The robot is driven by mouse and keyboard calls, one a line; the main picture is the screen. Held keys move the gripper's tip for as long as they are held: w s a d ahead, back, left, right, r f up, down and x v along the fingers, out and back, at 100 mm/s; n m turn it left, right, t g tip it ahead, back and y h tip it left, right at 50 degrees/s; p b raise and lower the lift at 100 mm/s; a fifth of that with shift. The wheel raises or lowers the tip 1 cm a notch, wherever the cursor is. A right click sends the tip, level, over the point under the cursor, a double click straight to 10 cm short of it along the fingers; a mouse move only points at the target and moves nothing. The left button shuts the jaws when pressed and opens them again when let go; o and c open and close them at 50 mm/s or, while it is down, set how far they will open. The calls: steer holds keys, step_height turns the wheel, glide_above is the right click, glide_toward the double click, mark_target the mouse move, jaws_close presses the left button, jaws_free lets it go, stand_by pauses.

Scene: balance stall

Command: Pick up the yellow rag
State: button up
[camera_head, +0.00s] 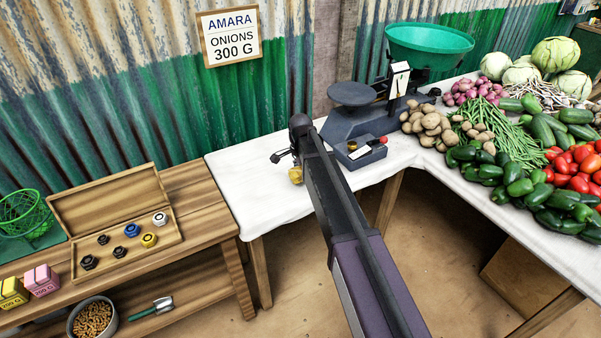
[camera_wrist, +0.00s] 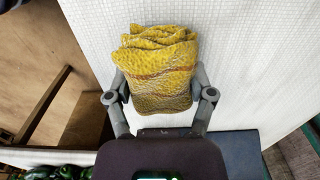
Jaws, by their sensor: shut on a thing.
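The yellow rag (camera_wrist: 160,72) is a folded, textured cloth with brownish bands. In the wrist view it sits between the two fingers of my gripper (camera_wrist: 160,97), which is shut on it. White tablecloth shows behind the rag; I cannot tell whether the rag touches it. In the head view a small yellow part of the rag (camera_head: 296,175) shows beside the end of my arm, over the front part of the white-covered table (camera_head: 235,190). My arm hides most of my gripper there.
A dark balance scale (camera_head: 350,124) with a green pan (camera_head: 430,45) stands behind and right of my arm. A wooden weight box (camera_head: 125,215) lies open on the left bench. Potatoes (camera_head: 430,125) and other vegetables fill the right table. A sign (camera_head: 229,37) hangs on the wall.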

steer(key=shift+r+p, duration=0.35)
steer(key=shift+r, duration=0.35)
steer(key=s+d+r+p, duration=0.1)
steer(key=s+d, duration=0.3)
steer(key=s, duration=1.1)
steer(key=shift+s+d, duration=0.2)
steer(key=shift+s, duration=0.05)
steer(key=shift+o, duration=1.4)
steer(key=shift+c, duration=0.8)
step_height(320, 180, up, 12)
steer(key=p, duration=1.2)
steer(key=shift+s, duration=0.15)
